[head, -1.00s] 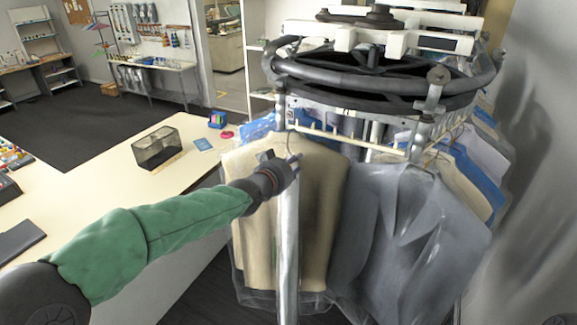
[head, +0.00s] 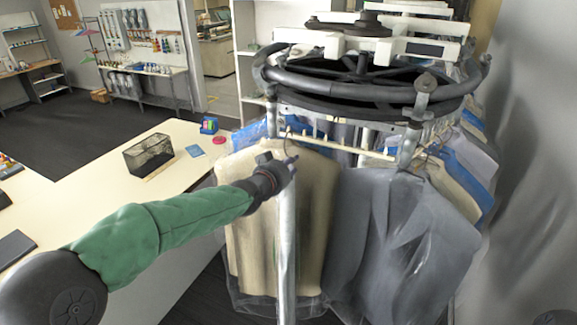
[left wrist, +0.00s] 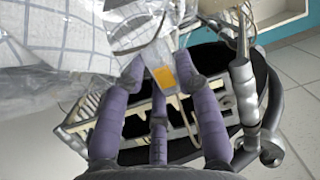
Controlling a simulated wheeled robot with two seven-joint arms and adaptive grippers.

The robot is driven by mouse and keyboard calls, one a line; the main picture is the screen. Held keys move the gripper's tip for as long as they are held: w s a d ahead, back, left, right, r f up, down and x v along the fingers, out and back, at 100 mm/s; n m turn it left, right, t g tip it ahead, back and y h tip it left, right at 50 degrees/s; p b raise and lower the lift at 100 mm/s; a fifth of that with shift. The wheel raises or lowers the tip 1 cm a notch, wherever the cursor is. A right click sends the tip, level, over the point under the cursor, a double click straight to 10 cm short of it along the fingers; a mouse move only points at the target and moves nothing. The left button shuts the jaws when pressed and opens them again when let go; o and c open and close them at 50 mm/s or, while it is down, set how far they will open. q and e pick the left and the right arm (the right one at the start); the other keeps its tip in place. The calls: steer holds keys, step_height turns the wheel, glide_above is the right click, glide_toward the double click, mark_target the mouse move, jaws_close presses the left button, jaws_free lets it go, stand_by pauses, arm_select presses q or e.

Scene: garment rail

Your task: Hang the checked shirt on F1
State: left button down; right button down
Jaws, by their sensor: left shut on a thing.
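The checked shirt (left wrist: 45,45), white with thin grey-blue lines and under clear plastic, fills the upper left of the left wrist view. My left gripper (head: 287,166) is in front of the rail's left end in the head view. In the left wrist view its purple fingers (left wrist: 160,78) are closed around a clear, plastic-covered part at the shirt's top, next to an orange tag (left wrist: 164,77). I cannot make out the checked shirt in the head view. The garment rail (head: 370,88) has a dark oval tube above pale toothed bars (head: 335,144). My right gripper is not in view.
A beige bagged garment (head: 310,230) and a grey one (head: 400,235) hang close behind my gripper, with more garments at the right. A metal post (head: 287,250) stands below the gripper. A counter (head: 105,185) with a wire basket (head: 148,155) is at the left.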

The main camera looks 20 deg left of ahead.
arm_select(q)
steer(key=shift+w+r, duration=0.2)
steer(key=shift+w, duration=0.1)
steer(key=shift+w+p, duration=0.55)
steer(key=shift+w, duration=1.8)
steer(key=shift+f+b, duration=1.35)
steer(key=shift+f, duration=0.05)
steer(key=c, duration=0.8)
jaws_free()
steer(key=shift+c, duration=0.2)
steer(key=shift+d, duration=0.1)
steer(key=shift+f, duration=0.1)
